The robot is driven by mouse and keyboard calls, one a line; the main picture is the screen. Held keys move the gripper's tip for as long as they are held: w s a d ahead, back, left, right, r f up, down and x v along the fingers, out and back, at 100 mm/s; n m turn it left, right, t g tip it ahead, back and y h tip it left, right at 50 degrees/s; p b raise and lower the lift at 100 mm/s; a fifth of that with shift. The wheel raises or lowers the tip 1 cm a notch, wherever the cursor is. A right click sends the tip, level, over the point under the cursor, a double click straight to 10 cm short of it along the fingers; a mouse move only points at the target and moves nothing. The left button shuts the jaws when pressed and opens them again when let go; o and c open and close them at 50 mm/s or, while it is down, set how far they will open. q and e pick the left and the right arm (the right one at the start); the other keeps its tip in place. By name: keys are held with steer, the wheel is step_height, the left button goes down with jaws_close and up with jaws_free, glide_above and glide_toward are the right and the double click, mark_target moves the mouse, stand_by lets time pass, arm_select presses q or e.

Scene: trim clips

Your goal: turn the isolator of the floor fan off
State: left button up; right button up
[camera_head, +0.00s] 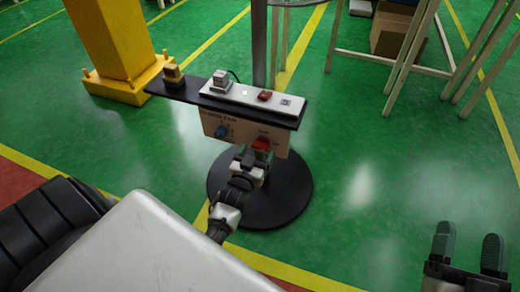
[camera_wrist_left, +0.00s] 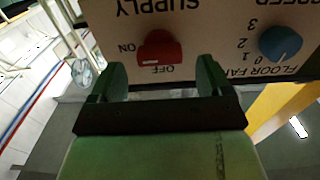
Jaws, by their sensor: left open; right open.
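The isolator is a red knob (camera_head: 262,143) on the beige front panel (camera_head: 275,150) of the floor fan's control box, under a dark shelf. In the left wrist view the red knob (camera_wrist_left: 160,48) appears upside down below SUPPLY, with ON to its left and OFF below it. A small white mark shows at its lower left; I cannot tell its exact setting. My left gripper (camera_head: 250,157) is just in front of the panel, its open fingers (camera_wrist_left: 162,76) either side of the knob's lower part, apart from it. My right gripper (camera_head: 468,250) is open and empty at the lower right.
A blue speed knob (camera_head: 221,131) is beside the isolator. The shelf (camera_head: 175,87) above holds a white power strip (camera_head: 240,96) with a plug and red switch. A black round base (camera_head: 285,195) is below.

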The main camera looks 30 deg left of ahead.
mark_target(260, 148)
arm_select(q)
steer(key=shift+b+x, duration=0.3)
steer(key=shift+x, duration=1.25)
arm_select(e)
steer(key=shift+s+r+t+y, duration=0.15)
steer(key=shift+s+r+t, duration=0.25)
steer(key=shift+r+t, duration=0.3)
steer(key=shift+s+r+t+y, duration=0.15)
steer(key=shift+s+r+t, duration=0.25)
steer(key=shift+r+t, duration=0.25)
arm_select(q)
steer(key=shift+c, duration=0.2)
arm_select(e)
steer(key=shift+f, duration=0.1)
